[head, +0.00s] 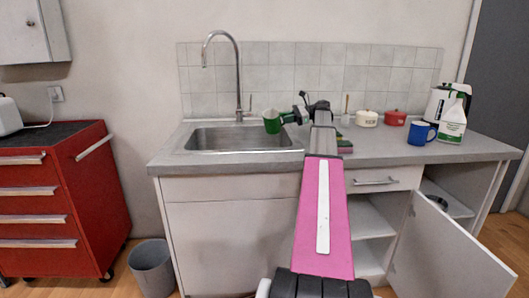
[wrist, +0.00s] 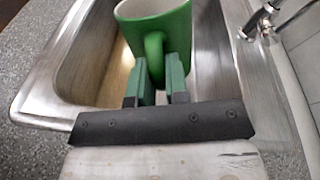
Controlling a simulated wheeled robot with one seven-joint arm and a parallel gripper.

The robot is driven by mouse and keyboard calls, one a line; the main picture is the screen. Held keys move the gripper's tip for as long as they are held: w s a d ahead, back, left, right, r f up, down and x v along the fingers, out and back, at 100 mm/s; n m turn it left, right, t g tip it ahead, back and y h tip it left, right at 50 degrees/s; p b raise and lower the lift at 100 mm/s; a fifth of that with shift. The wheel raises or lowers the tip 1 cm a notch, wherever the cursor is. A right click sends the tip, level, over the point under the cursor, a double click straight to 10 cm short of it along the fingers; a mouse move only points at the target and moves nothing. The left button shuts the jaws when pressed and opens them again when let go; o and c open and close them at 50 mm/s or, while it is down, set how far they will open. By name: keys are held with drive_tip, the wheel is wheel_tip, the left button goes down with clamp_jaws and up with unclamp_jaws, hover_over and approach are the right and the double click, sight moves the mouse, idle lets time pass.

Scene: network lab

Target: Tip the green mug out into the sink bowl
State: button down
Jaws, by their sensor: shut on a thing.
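The green mug (head: 272,122) with a pale inside is held above the right part of the sink bowl (head: 212,139). In the wrist view the mug (wrist: 170,35) looks roughly upright, with its handle towards me, over the metal bowl (wrist: 72,70). My gripper (head: 289,117) is shut on the mug's handle; the green fingers (wrist: 160,80) press on it from both sides. The mug's contents are hidden in both views.
A curved tap (head: 238,75) rises behind the bowl. Right of my arm, the counter (head: 385,150) holds a cream pot (head: 367,119), a red pot (head: 395,118), a blue mug (head: 421,133) and a white-green bottle (head: 453,122). A cabinet door (head: 445,245) hangs open below.

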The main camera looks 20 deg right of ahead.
wheel_tip(320, 180, up, 9)
drive_tip(key=w+d+m+y, duration=0.2)
drive_tip(key=m, duration=0.1)
drive_tip(key=shift+w+f+m, duration=0.2)
drive_tip(key=shift+m, duration=0.2)
idle(0.8)
